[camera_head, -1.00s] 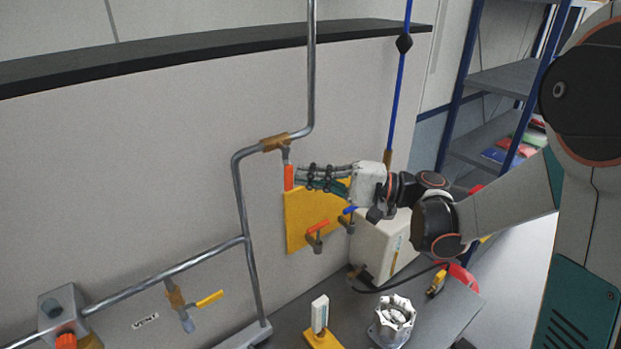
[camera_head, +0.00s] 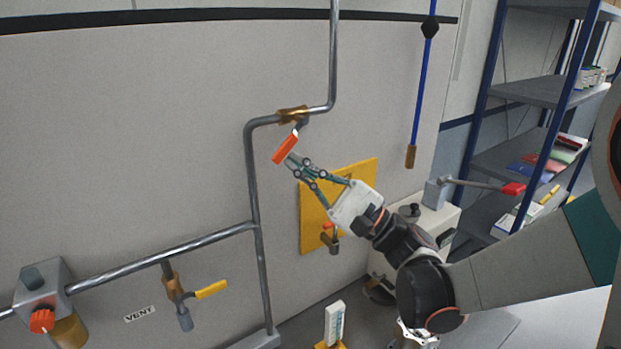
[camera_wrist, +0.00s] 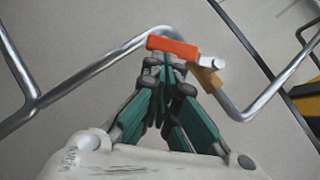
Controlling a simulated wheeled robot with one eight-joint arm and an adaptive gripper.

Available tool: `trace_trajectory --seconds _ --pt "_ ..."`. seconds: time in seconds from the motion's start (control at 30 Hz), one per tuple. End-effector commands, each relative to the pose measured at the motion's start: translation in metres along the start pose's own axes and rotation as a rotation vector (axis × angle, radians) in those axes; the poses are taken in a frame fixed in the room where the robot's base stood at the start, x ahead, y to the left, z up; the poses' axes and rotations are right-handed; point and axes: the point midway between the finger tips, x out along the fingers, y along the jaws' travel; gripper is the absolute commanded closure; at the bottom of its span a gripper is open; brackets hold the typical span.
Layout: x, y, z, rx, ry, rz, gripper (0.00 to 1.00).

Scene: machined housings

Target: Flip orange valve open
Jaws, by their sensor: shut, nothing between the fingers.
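The orange valve handle (camera_head: 285,149) hangs from the brass valve body (camera_head: 293,115) on the upper grey pipe. It is tilted, its lower end swung to the left. My gripper (camera_head: 289,161) is shut and empty, with its fingertips at the lower right side of the handle, touching or very close. In the wrist view the orange handle (camera_wrist: 172,46) lies just beyond the shut fingertips (camera_wrist: 165,62), with the brass body (camera_wrist: 207,79) to its right.
A yellow-handled valve (camera_head: 211,289) sits on the lower pipe beside the VENT label. A red-tipped lever (camera_head: 512,188) and a blue shelf stand at right. The wall left of the handle is clear.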

Motion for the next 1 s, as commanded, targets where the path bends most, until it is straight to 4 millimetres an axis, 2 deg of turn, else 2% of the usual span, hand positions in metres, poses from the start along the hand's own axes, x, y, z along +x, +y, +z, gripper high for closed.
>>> trace_trajectory --seconds 0.17,0.27,0.7,1.0 --pt "0.009 0.009 0.009 0.007 -0.002 -0.004 1.00" --pt "0.014 0.012 0.015 0.080 -0.003 -0.074 1.00" --pt "0.032 0.012 0.032 0.093 -0.002 -0.092 1.00" --pt "0.037 0.011 0.036 0.092 0.000 -0.092 1.00"
